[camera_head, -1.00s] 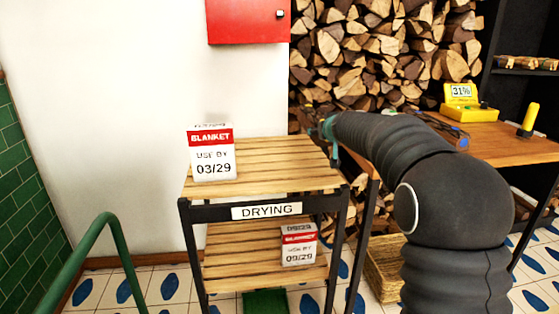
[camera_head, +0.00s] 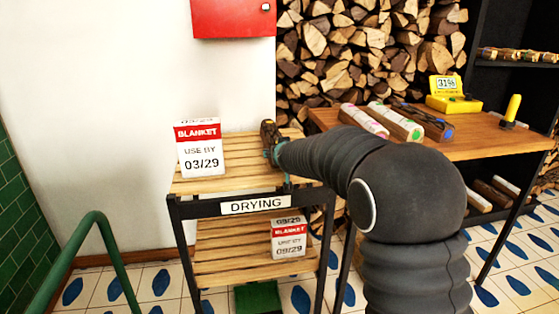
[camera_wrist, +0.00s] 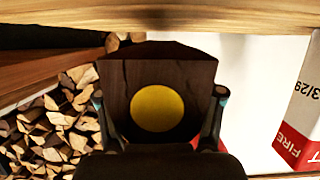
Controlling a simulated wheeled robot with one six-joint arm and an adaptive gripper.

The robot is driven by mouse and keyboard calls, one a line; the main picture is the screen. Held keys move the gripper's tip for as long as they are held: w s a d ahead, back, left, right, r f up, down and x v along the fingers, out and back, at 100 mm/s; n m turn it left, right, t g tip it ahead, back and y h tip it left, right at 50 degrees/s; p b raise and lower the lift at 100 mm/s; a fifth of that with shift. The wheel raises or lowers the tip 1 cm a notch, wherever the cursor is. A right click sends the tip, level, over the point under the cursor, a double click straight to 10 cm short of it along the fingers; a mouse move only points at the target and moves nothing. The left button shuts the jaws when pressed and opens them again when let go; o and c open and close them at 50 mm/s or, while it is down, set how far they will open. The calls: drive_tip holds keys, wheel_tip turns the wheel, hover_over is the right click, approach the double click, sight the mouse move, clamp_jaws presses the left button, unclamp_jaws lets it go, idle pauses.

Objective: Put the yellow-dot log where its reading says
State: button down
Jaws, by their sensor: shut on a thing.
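My gripper (camera_wrist: 160,112) is shut on the yellow-dot log, a dark brown log (camera_wrist: 160,75) with a yellow disc on its end, seen between the fingers in the wrist view. In the head view the dark log (camera_head: 268,131) shows at the tip of my arm, over the right part of the DRYING rack's top shelf (camera_head: 240,152). I cannot tell whether it touches the slats. The yellow moisture meter (camera_head: 453,103) on the wooden table appears to read 31%. The DRYING label (camera_head: 254,204) is on the rack's front edge.
A blanket box (camera_head: 200,150) stands on the top shelf's left, and another (camera_head: 289,238) on the lower shelf. Several logs (camera_head: 395,120) lie on the table (camera_head: 480,145) at right. A firewood stack (camera_head: 370,60) stands behind. The top shelf's middle is clear.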

wheel_tip(320, 180, down, 2)
drive_tip(key=shift+f+b, duration=0.15)
drive_tip(key=shift+b, duration=0.65)
drive_tip(key=shift+c, duration=0.8)
unclamp_jaws()
drive_tip(key=shift+s, duration=0.1)
drive_tip(key=s+d+r+g, duration=0.15)
drive_tip(key=s+d, duration=0.25)
drive_tip(key=s, duration=0.5)
drive_tip(key=s+d+r+g+p, duration=0.15)
drive_tip(key=s+d, duration=0.35)
drive_tip(key=s, duration=0.5)
drive_tip(key=s+d+r+b, duration=0.15)
drive_tip(key=s+d, duration=0.25)
drive_tip(key=s, duration=0.5)
drive_tip(key=s+d+f+m+g+h, duration=0.1)
drive_tip(key=s+d, duration=0.4)
drive_tip(key=s, duration=0.5)
drive_tip(key=s+d+f+m+g+h+p, duration=0.1)
drive_tip(key=s+d+f+m+g+h, duration=0.1)
drive_tip(key=s+f, duration=0.4)
drive_tip(key=s+d+g, duration=0.1)
drive_tip(key=s+d, duration=0.1)
drive_tip(key=s, duration=0.3)
drive_tip(key=shift+s+d+g, duration=0.3)
drive_tip(key=shift+d, duration=0.1)
